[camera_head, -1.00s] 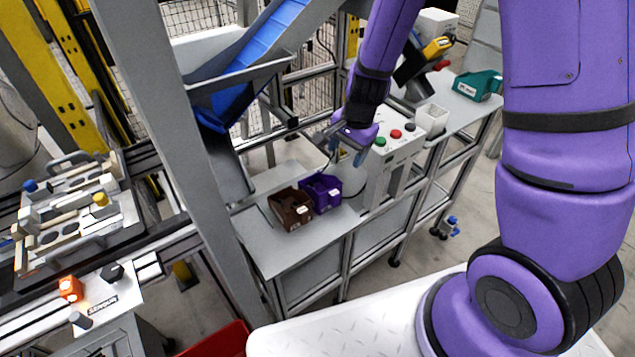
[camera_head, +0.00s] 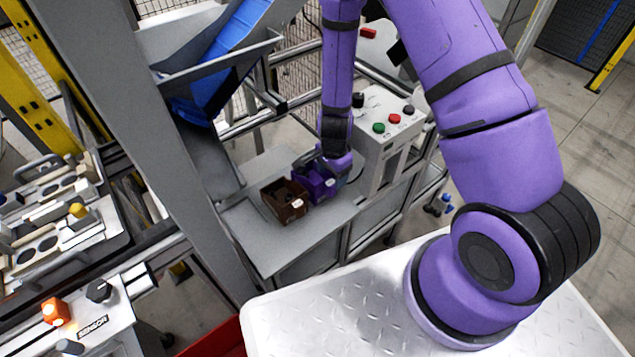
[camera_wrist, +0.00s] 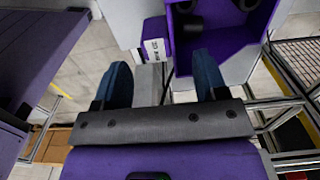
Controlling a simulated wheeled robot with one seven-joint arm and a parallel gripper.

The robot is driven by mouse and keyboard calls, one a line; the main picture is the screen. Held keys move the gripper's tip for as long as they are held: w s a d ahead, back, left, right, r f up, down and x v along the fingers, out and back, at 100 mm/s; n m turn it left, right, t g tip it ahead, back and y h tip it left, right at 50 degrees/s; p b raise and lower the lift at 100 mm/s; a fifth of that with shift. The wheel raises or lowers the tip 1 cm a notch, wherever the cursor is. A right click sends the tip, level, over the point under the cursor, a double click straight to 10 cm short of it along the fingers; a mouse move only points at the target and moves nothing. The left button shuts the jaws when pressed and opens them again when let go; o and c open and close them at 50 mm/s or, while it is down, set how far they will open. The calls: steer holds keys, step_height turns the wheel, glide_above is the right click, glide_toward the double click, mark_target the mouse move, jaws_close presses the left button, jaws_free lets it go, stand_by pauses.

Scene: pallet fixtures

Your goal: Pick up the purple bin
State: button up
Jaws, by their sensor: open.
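The purple bin (camera_head: 318,188) stands on the grey work table, with a small white label on its front. In the wrist view the purple bin (camera_wrist: 238,66) fills the top right of centre, with dark round parts inside and its labelled wall near the fingertips. My gripper (camera_wrist: 162,65) is open and empty, its two blue fingers spread. The labelled wall shows in line with the gap between the fingers; I cannot tell whether they touch it. In the head view my gripper (camera_head: 337,172) is at the bin's back right side, its fingers mostly hidden.
A brown bin (camera_head: 284,204) stands close beside the purple bin on the left. A control box (camera_head: 385,135) with coloured buttons stands close on the right. A blue chute (camera_head: 225,60) and a grey post (camera_head: 140,130) rise at the left. The table front (camera_head: 262,250) is bare.

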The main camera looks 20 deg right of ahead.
mark_target(332, 181)
steer(key=shift+f, duration=3)
steer(key=c, duration=1.1)
steer(key=shift+r, duration=0.2)
steer(key=shift+r, duration=7.35)
